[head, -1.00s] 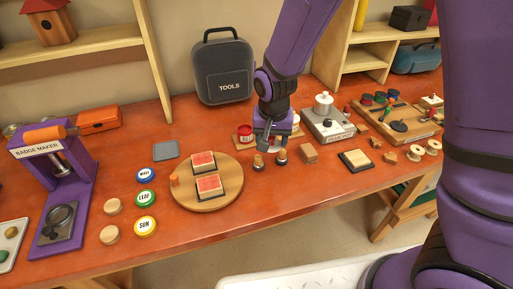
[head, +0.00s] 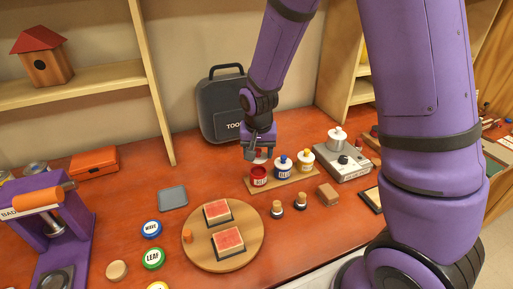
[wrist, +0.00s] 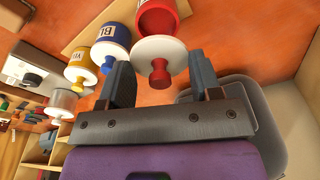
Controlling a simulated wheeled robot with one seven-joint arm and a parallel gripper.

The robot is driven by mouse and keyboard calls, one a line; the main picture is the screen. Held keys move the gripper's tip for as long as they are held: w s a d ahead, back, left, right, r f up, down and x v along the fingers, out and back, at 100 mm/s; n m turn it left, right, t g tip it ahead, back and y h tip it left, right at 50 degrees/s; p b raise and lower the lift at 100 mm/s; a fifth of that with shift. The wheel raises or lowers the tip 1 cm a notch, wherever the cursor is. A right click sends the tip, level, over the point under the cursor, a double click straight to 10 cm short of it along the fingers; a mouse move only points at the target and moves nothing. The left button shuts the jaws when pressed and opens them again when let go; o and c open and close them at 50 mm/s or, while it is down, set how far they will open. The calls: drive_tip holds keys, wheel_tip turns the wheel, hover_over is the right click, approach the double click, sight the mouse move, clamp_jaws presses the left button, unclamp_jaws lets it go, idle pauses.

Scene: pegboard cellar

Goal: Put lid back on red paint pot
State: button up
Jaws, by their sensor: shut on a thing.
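The red paint pot (head: 259,177) stands at the left end of a wooden strip, its top open and red paint showing inside. It also shows at the top of the wrist view (wrist: 166,14). My gripper (head: 259,152) is just above it, pointing down. In the wrist view its two fingers (wrist: 160,82) are on either side of a pale round lid (wrist: 150,48) with a red knob (wrist: 159,73), and hold it. The lid is over the pot's mouth, with a small gap visible in the head view. The exact finger contact is hard to see.
A blue pot (head: 283,170) and a yellow pot (head: 306,161), both lidded, stand close on the right. Two small stampers (head: 288,207) are in front. A round board (head: 250,246) lies front left, and a toolbox (head: 222,105) stands behind.

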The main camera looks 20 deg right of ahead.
drive_tip(key=shift+f, duration=2.35)
drive_tip(key=shift+f, duration=0.15)
idle(0.4)
drive_tip(key=o, duration=1.2)
drive_tip(key=shift+r, duration=3.55)
clamp_jaws()
